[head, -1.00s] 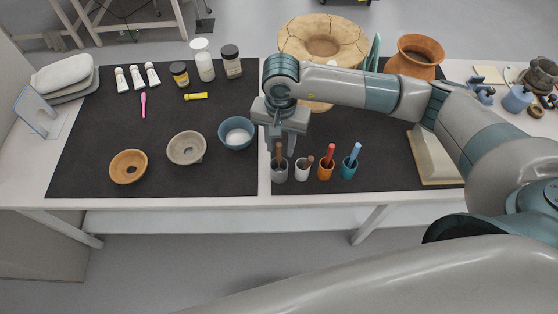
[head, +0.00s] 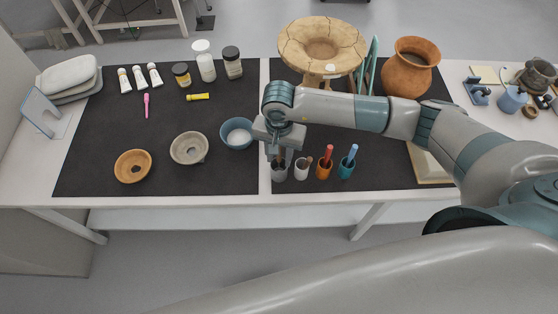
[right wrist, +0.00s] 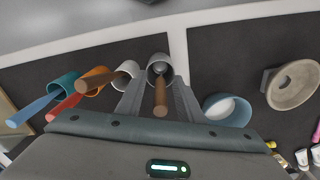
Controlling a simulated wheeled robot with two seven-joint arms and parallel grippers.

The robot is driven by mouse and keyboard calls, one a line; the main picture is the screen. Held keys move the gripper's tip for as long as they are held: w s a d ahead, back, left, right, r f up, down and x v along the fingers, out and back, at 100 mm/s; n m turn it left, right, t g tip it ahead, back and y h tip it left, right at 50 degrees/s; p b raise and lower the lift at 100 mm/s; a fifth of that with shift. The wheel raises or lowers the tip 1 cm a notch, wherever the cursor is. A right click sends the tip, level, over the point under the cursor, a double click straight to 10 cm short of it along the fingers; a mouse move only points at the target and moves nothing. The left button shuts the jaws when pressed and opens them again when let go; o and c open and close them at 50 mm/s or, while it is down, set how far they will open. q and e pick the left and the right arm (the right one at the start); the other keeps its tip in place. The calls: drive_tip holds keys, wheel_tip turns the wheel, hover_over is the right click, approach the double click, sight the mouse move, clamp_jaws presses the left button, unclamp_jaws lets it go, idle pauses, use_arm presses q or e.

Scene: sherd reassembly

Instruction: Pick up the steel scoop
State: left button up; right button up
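The steel scoop stands in a grey cup (head: 279,173) at the front of the dark mat. Its brown handle (right wrist: 160,97) points up toward the camera in the right wrist view, and its metal end (right wrist: 159,68) shows in the cup's mouth. My right gripper (head: 281,156) is just above the cup, fingers pointing down. In the right wrist view its two fingers (right wrist: 160,103) are apart, one on each side of the handle, with gaps showing. In the head view the gripper hides much of the handle. My left gripper is not in view.
Beside the grey cup stand a white cup (head: 302,173), an orange cup (head: 323,172) and a teal cup (head: 346,171), each with a handled tool. A blue bowl (head: 237,143) is close on the left. A cracked clay vessel (head: 290,42) stands behind.

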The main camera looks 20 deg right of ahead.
idle(0.3)
clamp_jaws()
drive_tip(key=shift+r, duration=0.1)
drive_tip(key=shift+w+r+b, duration=0.1)
drive_tip(key=shift+r+b, duration=0.35)
drive_tip(key=shift+r, duration=0.15)
wheel_tip(320, 180, up, 8)
drive_tip(key=b, duration=0.3)
drive_tip(key=shift+f, duration=0.25)
drive_tip(key=shift+r, duration=0.6)
